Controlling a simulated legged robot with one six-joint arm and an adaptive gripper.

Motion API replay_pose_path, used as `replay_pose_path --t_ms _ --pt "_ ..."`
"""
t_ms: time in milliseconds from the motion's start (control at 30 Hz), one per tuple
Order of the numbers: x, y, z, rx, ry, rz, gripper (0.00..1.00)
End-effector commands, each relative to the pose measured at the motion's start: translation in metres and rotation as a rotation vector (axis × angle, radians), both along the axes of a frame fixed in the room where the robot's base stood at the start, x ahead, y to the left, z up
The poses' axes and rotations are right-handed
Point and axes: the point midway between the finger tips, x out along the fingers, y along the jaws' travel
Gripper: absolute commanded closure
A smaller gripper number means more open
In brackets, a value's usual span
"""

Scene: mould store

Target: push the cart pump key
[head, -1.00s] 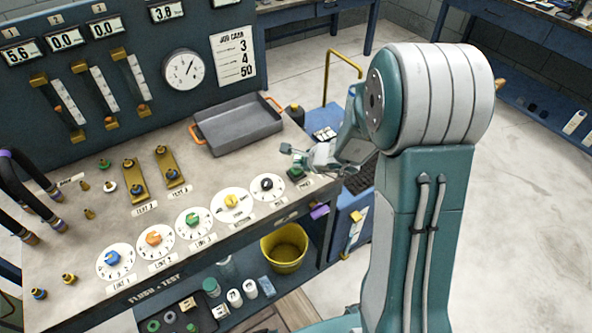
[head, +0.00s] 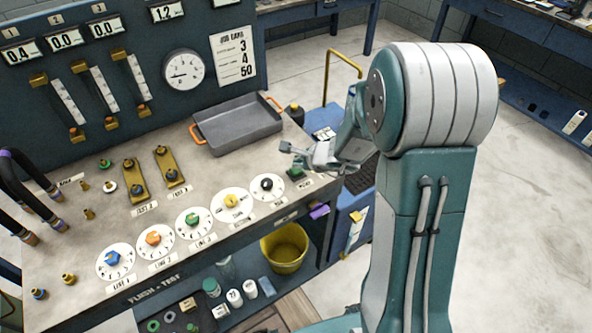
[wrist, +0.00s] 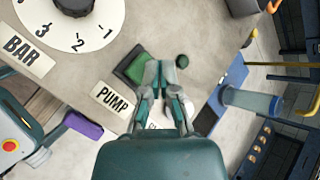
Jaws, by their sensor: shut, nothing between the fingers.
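The green pump key (head: 296,174) sits on the bench top near its right end, beside the black dial. In the wrist view the green key (wrist: 131,68) lies just above the PUMP label (wrist: 112,99), and my fingers hide part of it. My gripper (head: 287,149) is shut and empty. In the wrist view the fingertips (wrist: 166,66) overlap the key's right side; the exact gap cannot be told.
A grey tray (head: 236,134) with orange handles lies behind the key. Dials, including the black one (head: 266,185), line the bench front. A round gauge (head: 183,70) and number displays stand on the back panel. A blue cart (head: 352,208) is right of the bench.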

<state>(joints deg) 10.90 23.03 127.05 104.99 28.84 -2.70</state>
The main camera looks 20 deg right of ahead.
Motion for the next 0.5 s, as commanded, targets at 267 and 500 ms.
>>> replay_pose_path --t_ms 267,500 --pt "0.0 0.001 0.007 -0.001 0.0 0.001 1.0" --pt "0.001 0.001 0.014 -0.001 -0.003 0.001 1.0"
